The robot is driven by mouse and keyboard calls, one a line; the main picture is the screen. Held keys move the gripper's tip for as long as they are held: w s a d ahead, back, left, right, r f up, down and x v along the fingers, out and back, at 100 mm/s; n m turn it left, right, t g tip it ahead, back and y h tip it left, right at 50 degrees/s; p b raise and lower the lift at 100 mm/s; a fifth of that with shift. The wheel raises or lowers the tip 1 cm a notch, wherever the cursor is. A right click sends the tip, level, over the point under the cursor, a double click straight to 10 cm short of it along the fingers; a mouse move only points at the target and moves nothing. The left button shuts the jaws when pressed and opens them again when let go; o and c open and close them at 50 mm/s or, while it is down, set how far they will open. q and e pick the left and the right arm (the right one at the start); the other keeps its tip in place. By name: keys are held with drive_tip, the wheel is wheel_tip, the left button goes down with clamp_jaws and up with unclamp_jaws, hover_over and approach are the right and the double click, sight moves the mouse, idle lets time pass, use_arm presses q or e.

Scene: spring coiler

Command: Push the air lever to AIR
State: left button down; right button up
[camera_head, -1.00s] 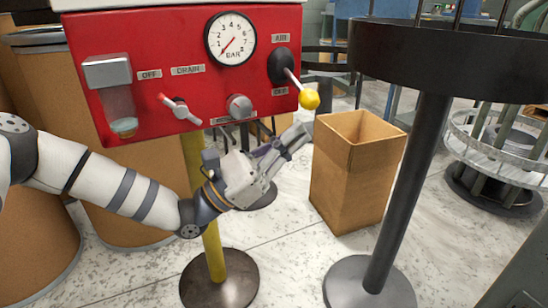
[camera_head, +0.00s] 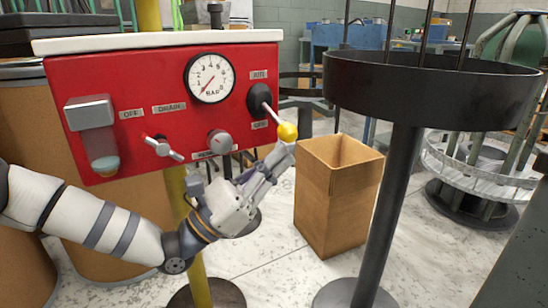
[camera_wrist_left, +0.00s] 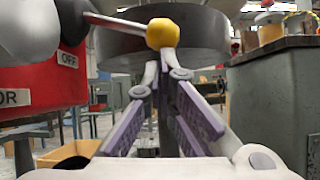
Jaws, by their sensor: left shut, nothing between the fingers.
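The red air panel (camera_head: 130,95) stands at the left in the head view. Its air lever (camera_head: 273,112) has a black hub, a metal rod and a yellow knob (camera_head: 288,131). The rod slopes down to the right, with the knob low beside the lower label; the AIR label (camera_head: 259,75) is above the hub. My left gripper (camera_head: 283,152) is shut and empty, its fingertips just under the knob. In the left wrist view the knob (camera_wrist_left: 162,33) sits right above the fingertips (camera_wrist_left: 158,65); I cannot tell whether they touch. My right gripper is not in view.
The panel also carries a pressure gauge (camera_head: 210,78), a drain handle (camera_head: 164,148) and a grey regulator knob (camera_head: 220,142). An open cardboard box (camera_head: 336,195) stands right of my gripper.

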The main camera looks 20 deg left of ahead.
sight(286, 125)
use_arm(q)
drive_tip(key=shift+r, duration=0.15)
use_arm(e)
drive_tip(key=shift+r, duration=0.15)
use_arm(q)
drive_tip(key=r+n+t+y+p, duration=0.1)
drive_tip(key=r+n+y+p, duration=0.1)
drive_tip(key=n+p, duration=0.1)
drive_tip(key=s+d+r+n+t+y+p, duration=0.1)
drive_tip(key=n+y+p, duration=0.1)
drive_tip(key=n+p, duration=0.1)
drive_tip(key=d+r+n+t+y+p, duration=0.1)
drive_tip(key=r+n+y+p, duration=0.1)
drive_tip(key=n+y+p, duration=0.1)
drive_tip(key=shift+s+d+r+n, duration=0.1)
drive_tip(key=shift+s+r+n, duration=0.3)
drive_tip(key=shift+n, duration=0.4)
drive_tip(key=shift+d+r+n+t+y+p, duration=0.1)
drive_tip(key=shift+r+n+t+y+p, duration=0.1)
drive_tip(key=shift+n+y+p, duration=0.5)
drive_tip(key=shift+r+n+t+y+p, duration=0.2)
drive_tip(key=shift+n+y+p, duration=0.3)
drive_tip(key=shift+n+p, duration=0.3)
use_arm(e)
drive_tip(key=w+r+t, duration=0.1)
drive_tip(key=w+r, duration=0.2)
drive_tip(key=r, duration=0.6)
drive_tip(key=shift+w+d+r+t, duration=0.25)
drive_tip(key=shift+r+t, duration=0.1)
drive_tip(key=shift+t, duration=0.05)
